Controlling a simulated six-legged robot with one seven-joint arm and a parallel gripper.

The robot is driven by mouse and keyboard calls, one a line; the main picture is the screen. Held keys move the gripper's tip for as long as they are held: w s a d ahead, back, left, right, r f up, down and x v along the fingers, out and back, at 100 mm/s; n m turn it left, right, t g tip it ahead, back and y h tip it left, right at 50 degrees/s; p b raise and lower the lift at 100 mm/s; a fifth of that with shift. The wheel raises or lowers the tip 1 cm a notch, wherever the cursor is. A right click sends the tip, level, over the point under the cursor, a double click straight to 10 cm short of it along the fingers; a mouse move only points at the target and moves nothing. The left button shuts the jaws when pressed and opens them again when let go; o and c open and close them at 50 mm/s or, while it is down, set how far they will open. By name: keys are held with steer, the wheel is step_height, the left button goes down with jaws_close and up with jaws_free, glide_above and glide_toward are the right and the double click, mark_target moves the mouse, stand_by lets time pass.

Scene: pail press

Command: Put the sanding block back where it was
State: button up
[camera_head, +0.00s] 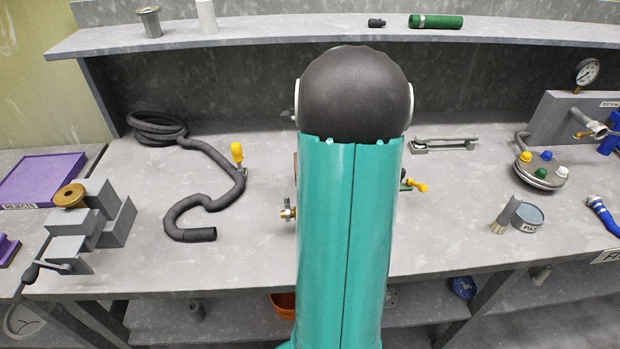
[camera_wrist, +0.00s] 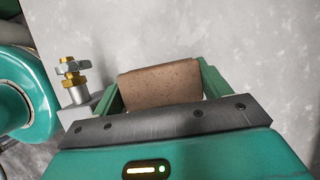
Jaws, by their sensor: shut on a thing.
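My gripper (camera_wrist: 160,98) shows in the wrist view, its two green fingers on either side of a brown sanding block (camera_wrist: 160,84). The fingers are shut on the block, one at its left end and one at its right end. The grey benchtop lies behind the block; I cannot tell whether the block touches it. In the head view my teal arm covers the middle of the bench and hides the gripper and most of what is there.
A brass valve fitting (camera_wrist: 72,75) stands close left of the gripper; it also shows in the head view (camera_head: 288,212). A black hose (camera_head: 205,185) and grey vise (camera_head: 85,225) are at left. A tin (camera_head: 529,217), brush (camera_head: 505,216) and gauge panel (camera_head: 560,120) are at right.

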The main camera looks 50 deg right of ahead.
steer(key=d+f, duration=0.3)
steer(key=f, duration=0.1)
steer(key=shift+w+d+f, duration=0.15)
steer(key=shift+d+f, duration=0.15)
steer(key=shift+d, duration=0.05)
steer(key=shift+w+f, duration=0.1)
steer(key=shift+f, duration=1.3)
steer(key=shift+a, duration=0.1)
steer(key=o, duration=0.9)
steer(key=shift+f, duration=0.15)
steer(key=shift+o, duration=0.3)
